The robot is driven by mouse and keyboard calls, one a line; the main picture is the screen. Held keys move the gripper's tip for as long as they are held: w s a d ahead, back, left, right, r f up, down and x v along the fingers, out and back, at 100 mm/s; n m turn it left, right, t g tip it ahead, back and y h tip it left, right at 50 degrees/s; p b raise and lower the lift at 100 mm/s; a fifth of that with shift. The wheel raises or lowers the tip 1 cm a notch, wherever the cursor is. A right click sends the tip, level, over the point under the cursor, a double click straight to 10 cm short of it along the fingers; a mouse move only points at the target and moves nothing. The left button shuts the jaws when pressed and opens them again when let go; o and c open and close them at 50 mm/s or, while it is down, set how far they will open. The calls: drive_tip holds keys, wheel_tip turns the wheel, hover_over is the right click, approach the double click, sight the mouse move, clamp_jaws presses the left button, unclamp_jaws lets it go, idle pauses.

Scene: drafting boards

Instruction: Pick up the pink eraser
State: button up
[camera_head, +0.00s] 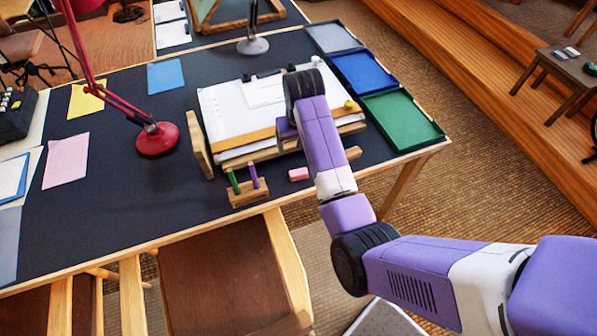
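The pink eraser (299,174) is a small block lying on the dark desk top, near the front edge. It is to the right of a wooden pen holder and just left of my forearm. My arm reaches in from the right and bends down at a dark wrist joint above the drafting board. A purple part of my gripper (287,131) shows beside the forearm, behind the eraser in the picture. The fingertips are hidden, so I cannot tell whether they are open or shut. Nothing visible touches the eraser.
The wooden pen holder (248,191) holds a green and a purple pen. The raised drafting board (230,112) with paper stands behind the eraser. A red lamp base (157,139) is to the left. Green (402,119) and blue (364,72) trays line the right edge. A chair (226,275) stands in front.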

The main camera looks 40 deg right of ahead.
drive_tip(key=s+a+g, duration=0.1)
drive_tip(key=s+a+g+y, duration=0.1)
drive_tip(key=s, duration=0.1)
drive_tip(key=shift+f, duration=0.35)
drive_tip(key=shift+a+f+p, duration=0.2)
drive_tip(key=shift+f+p, duration=0.25)
drive_tip(key=shift+f, duration=3)
drive_tip(key=c, duration=1.5)
drive_tip(key=shift+o, duration=0.2)
drive_tip(key=shift+r, duration=0.1)
wheel_tip(320, 180, up, 11)
wheel_tip(320, 180, up, 7)
drive_tip(key=p, duration=0.6)
hover_over(298, 172)
drive_tip(key=shift+r+p, duration=0.9)
drive_tip(key=shift+r, duration=0.05)
